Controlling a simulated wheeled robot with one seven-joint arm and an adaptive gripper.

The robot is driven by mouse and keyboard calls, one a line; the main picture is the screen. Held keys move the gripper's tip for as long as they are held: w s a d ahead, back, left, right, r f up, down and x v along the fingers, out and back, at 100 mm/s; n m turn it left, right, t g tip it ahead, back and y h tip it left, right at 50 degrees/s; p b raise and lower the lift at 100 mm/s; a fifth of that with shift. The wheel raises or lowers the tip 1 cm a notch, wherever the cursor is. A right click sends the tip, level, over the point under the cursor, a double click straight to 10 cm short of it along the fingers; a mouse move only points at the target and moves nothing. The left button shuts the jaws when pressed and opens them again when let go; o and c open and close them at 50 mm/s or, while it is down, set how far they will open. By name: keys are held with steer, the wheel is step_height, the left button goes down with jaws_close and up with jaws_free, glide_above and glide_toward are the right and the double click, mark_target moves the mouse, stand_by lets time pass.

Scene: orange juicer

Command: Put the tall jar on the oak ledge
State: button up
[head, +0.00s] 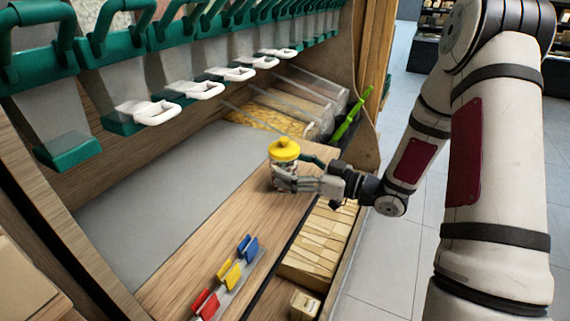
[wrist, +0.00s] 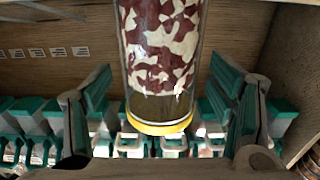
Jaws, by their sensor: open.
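The tall jar is clear, with a yellow knobbed lid (head: 284,149), and stands upright at the far part of the wooden counter strip, which looks like the oak ledge (head: 215,245). My gripper (head: 290,181) reaches in from the right at the jar's lower body and partly hides it. In the wrist view the picture looks upside down, and the jar (wrist: 160,45) shows dark red and cream contents and a yellow band. My open gripper fingers (wrist: 163,100) lie on either side of it with gaps visible. Whether the jar's base touches the wood is hidden.
A grey mat (head: 180,190) lies behind the strip. Green dispensers (head: 110,70) with white handles hang above. Coloured clips (head: 230,275) stand at the front. Clear bins (head: 285,100) are at the back, and an open tray of wooden pieces (head: 320,240) is below right.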

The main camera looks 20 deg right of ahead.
steer(key=p+v, duration=0.2)
steer(key=v, duration=0.8)
steer(key=w+d+r+m+g+h, duration=0.1)
steer(key=w+d+r+g+h, duration=0.2)
steer(key=w+h, duration=0.5)
steer(key=s+d+r+m+g+h, duration=0.2)
steer(key=s+d+r+m+h, duration=0.15)
steer(key=s+r+h, duration=0.55)
steer(key=s+a+m+g+y, duration=0.1)
steer(key=s+a, duration=0.4)
steer(key=s, duration=0.5)
steer(key=s+a+m+g+y, duration=0.1)
steer(key=s+a, duration=0.4)
steer(key=s, duration=0.5)
steer(key=s+a+m+g+y, duration=0.2)
steer(key=s+a+g, duration=0.3)
steer(key=s, duration=0.6)
steer(key=shift+r, duration=0.4)
steer(key=shift+a+m, duration=0.1)
steer(key=shift+m, duration=0.15)
